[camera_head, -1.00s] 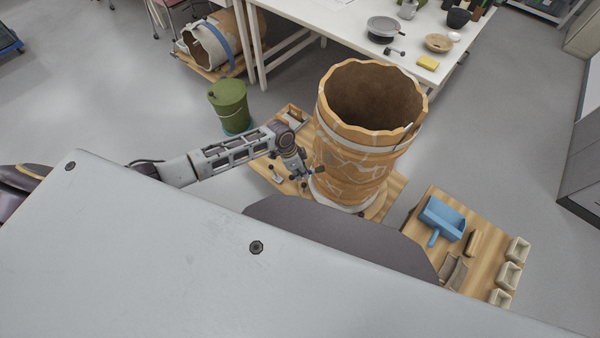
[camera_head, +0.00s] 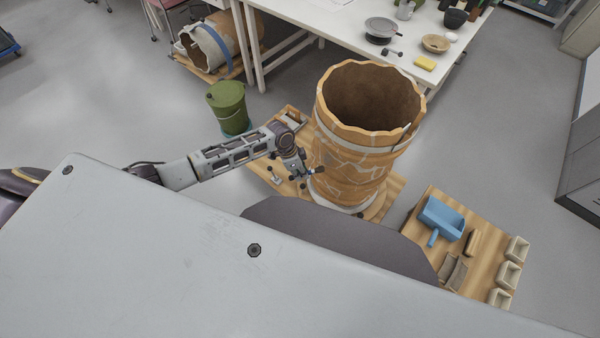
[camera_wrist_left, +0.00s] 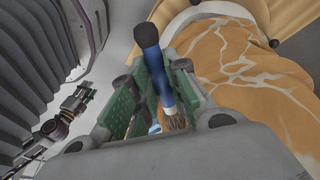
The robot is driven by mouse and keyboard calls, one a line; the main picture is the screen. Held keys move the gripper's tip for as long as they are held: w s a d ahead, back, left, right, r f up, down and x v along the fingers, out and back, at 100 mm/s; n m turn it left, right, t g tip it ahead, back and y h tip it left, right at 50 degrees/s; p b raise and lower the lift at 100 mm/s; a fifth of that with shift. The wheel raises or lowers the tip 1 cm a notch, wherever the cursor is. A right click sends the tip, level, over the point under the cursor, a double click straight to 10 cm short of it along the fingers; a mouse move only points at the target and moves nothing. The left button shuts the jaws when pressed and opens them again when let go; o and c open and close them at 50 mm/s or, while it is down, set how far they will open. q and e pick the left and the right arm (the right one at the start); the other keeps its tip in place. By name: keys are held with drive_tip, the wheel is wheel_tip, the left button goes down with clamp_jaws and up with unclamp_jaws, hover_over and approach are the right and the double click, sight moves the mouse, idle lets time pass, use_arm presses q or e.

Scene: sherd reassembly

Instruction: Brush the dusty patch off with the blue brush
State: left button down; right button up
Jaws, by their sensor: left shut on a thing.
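The large orange-brown vessel (camera_head: 355,160), with pale seams and a jagged rim, stands upright on a wooden board. My left gripper (camera_head: 309,174) is at the vessel's lower left side. In the left wrist view my left gripper (camera_wrist_left: 150,95) is shut on the blue brush (camera_wrist_left: 158,75), between green finger pads. The brush has a black handle end and brown bristles, which point down in that picture, beside the vessel wall (camera_wrist_left: 240,75). I cannot tell whether the bristles touch the wall. I cannot make out the dusty patch.
A second wooden board (camera_head: 485,255) at the right holds a blue dustpan (camera_head: 441,217) and several small pale trays. A green bin (camera_head: 227,105) stands behind my left arm. A white table (camera_head: 315,30) with dishes and a yellow sponge (camera_head: 425,63) is behind the vessel.

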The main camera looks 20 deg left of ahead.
use_arm(q)
drive_tip(key=shift+w+d, duration=0.25)
drive_tip(key=shift+w, duration=0.2)
idle(0.4)
drive_tip(key=shift+r, duration=0.15)
drive_tip(key=shift+s+r+p, duration=0.1)
drive_tip(key=shift+r+p, duration=1.55)
drive_tip(key=shift+p, duration=0.3)
drive_tip(key=shift+r+p, duration=1.8)
drive_tip(key=shift+p, duration=0.15)
drive_tip(key=shift+r+p, duration=1.8)
drive_tip(key=shift+p, duration=0.1)
drive_tip(key=shift+w+a, duration=0.15)
drive_tip(key=shift+w, duration=0.05)
